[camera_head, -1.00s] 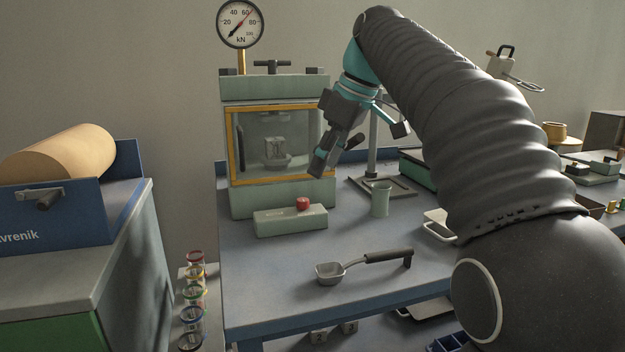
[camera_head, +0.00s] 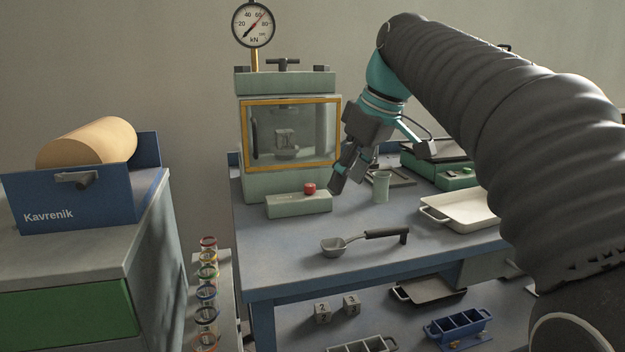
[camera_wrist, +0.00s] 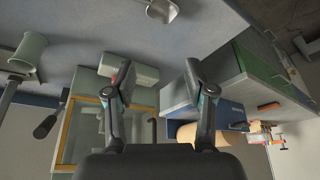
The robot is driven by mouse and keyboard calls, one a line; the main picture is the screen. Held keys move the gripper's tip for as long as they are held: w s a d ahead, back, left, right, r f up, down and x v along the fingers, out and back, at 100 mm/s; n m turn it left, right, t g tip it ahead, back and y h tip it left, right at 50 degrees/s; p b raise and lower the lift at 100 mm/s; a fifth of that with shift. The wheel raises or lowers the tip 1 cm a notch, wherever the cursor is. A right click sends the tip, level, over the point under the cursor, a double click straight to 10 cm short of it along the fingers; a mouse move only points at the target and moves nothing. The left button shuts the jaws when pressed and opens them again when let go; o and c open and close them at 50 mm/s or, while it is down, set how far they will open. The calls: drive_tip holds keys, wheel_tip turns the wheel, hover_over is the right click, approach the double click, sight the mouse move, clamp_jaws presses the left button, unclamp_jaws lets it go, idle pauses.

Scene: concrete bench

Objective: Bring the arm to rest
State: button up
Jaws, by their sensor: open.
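My gripper (camera_head: 345,172) hangs in front of the right edge of the press, above the bench (camera_head: 285,262), with its fingers pointing down and left. In the wrist view my gripper (camera_wrist: 160,80) shows two fingers spread wide apart with nothing between them. The press (camera_head: 288,120) has a yellow-framed clear front with a small block inside. The control box with a red button (camera_head: 309,188) stands before it, to the left of my gripper. A green cup (camera_head: 381,187) stands just right of the gripper.
A scoop (camera_head: 335,246) lies near the bench's front edge. A white tray (camera_head: 462,212) lies at right. The blue Kavrenik dispenser (camera_head: 75,200) with a brown roll stands on a cabinet at left. Numbered cubes (camera_head: 322,312) and a blue divided bin (camera_head: 455,328) sit below.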

drive_tip(key=s+d+f+m+t+h, duration=0.1)
drive_tip(key=s+d+f+m, duration=0.3)
drive_tip(key=s+f, duration=0.7)
drive_tip(key=s+d+f+m+t+h, duration=0.1)
drive_tip(key=s+d+f+m, duration=0.4)
drive_tip(key=s+f, duration=0.6)
wheel_tip(320, 180, down, 2)
drive_tip(key=shift+s+d+f+m+t+h, duration=0.3)
drive_tip(key=shift+s+m+t+h, duration=0.1)
drive_tip(key=shift+h, duration=0.3)
